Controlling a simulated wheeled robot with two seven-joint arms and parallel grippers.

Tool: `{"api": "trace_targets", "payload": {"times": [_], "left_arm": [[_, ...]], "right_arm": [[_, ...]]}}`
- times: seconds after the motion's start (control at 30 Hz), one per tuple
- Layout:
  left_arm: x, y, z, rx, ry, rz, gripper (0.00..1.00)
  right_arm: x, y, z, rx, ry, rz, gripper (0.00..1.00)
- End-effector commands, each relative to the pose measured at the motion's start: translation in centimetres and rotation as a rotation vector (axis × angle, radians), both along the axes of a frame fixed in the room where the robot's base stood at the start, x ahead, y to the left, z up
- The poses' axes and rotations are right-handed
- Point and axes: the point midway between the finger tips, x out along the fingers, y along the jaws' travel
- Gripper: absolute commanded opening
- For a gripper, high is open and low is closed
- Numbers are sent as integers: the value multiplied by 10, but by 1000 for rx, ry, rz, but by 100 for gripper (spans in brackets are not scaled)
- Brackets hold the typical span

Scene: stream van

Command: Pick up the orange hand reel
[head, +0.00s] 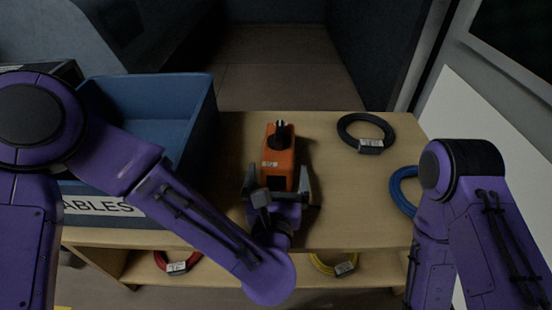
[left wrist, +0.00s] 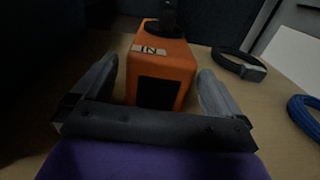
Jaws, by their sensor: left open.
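The orange hand reel (head: 279,157) stands on the wooden shelf top, with a black knob on its upper part and a small pale label. My left gripper (head: 278,184) is open around the near end of the reel, one finger on each side. In the left wrist view the reel (left wrist: 160,70) stands between the two grey fingers of the left gripper (left wrist: 158,92), with a visible gap at least on the right side. Whether the left finger touches it I cannot tell. My right arm comes in at the right, but its gripper is not visible.
A blue bin (head: 207,125) labelled "ABLES" stands left of the reel. A black cable coil (head: 347,137) and a blue coil (head: 397,190) lie to the right. Red (head: 176,268) and yellow (head: 322,265) coils lie on the lower shelf. Bare wood separates the reel from the black coil.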

Motion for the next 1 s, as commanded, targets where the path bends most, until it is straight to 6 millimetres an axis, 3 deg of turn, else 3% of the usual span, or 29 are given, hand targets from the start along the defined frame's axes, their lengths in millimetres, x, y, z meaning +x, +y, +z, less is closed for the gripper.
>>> {"api": "trace_targets", "payload": {"times": [0.13, 0.4, 0.57, 0.6, 1.0], "left_arm": [[23, 0, -3, -2, 0, 4, 100], [28, 0, -1, 0, 1, 2, 97], [28, 0, -1, 1, 1, 3, 45], [28, 0, -1, 1, 1, 3, 38], [28, -1, 8, -1, -1, 0, 38]], "right_arm": [[-8, -1, -7, 21, 66, 47, 43], [-11, -1, -5, 26, 81, 57, 43], [-11, -1, -5, 26, 81, 57, 43], [-11, -1, -5, 26, 81, 57, 43], [-6, 0, -1, 13, 43, 32, 43]]}}
